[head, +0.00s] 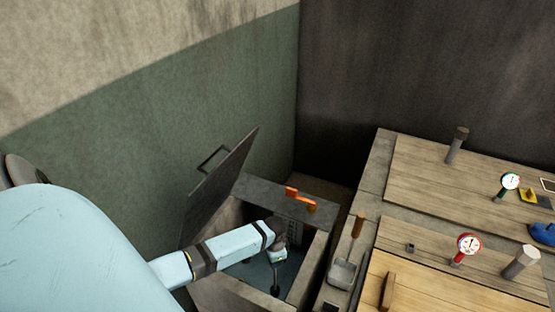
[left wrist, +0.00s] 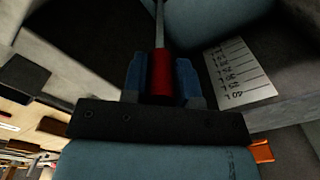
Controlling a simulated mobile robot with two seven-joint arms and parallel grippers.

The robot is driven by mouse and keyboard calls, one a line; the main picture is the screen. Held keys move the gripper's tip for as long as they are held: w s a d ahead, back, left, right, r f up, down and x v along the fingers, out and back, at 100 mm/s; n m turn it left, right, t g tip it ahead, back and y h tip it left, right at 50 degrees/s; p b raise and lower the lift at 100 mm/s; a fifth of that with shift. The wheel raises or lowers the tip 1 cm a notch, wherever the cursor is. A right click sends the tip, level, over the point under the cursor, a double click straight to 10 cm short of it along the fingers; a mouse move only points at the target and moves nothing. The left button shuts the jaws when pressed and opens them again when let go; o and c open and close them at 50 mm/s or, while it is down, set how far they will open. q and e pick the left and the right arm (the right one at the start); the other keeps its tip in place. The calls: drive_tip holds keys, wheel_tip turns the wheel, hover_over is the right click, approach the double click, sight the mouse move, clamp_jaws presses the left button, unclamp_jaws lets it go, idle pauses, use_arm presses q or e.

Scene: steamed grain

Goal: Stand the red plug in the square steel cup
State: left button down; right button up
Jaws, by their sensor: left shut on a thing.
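My left gripper (head: 278,250) reaches down into an open grey tank (head: 315,262). In the left wrist view its blue fingers (left wrist: 161,82) are shut on the red grip of the red plug (left wrist: 161,75). A thin metal rod runs on from the grip. In the head view a dark stem with a black foot (head: 275,290) shows below the gripper, low in the tank; I cannot tell whether it touches the floor. My right gripper is not in view.
The tank's lid (head: 218,190) stands open at the left. An orange handle (head: 300,198) lies on the back rim. A scale plate (left wrist: 238,70) is on the tank wall. A scoop (head: 342,273), a red gauge (head: 469,244) and a grey cylinder (head: 522,262) are near the cup.

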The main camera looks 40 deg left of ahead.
use_arm(q)
wheel_tip(320, 180, up, 6)
drive_tip(key=p, duration=0.3)
drive_tip(key=shift+r+p, duration=0.1)
drive_tip(key=shift+p, duration=0.2)
wheel_tip(320, 180, up, 3)
drive_tip(key=p, duration=0.3)
drive_tip(key=shift+p, duration=0.3)
drive_tip(key=shift+w, duration=0.1)
